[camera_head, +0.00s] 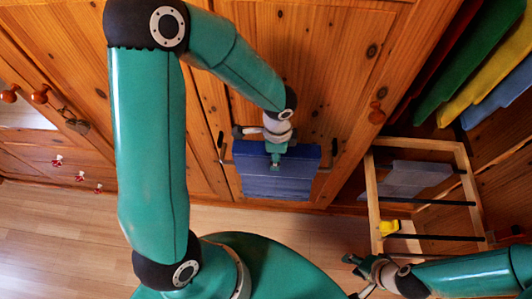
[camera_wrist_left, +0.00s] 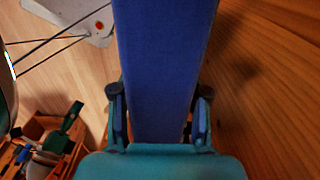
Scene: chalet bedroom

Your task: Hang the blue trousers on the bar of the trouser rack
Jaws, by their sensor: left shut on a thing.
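The blue trousers (camera_head: 275,185) hang folded in front of the wooden cabinet door, and they fill the middle of the left wrist view (camera_wrist_left: 165,60). My left gripper (camera_head: 275,160) is shut on them near their upper part, its fingers on either side of the cloth. The trouser rack (camera_head: 372,200) is a pale wooden frame with several dark bars, to the right of the trousers and apart from them. Grey trousers (camera_head: 415,177) lie over one of its far bars. My right gripper (camera_head: 353,275) is empty beside the rack's near left corner, its fingers apart.
A small yellow thing (camera_head: 389,227) is at the rack's left side. Green, yellow and blue clothes (camera_head: 480,75) hang above the rack on the right. A wooden tray of brushes and tools (camera_wrist_left: 40,145) is at the lower left of the left wrist view. The wood floor (camera_head: 60,225) is clear at left.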

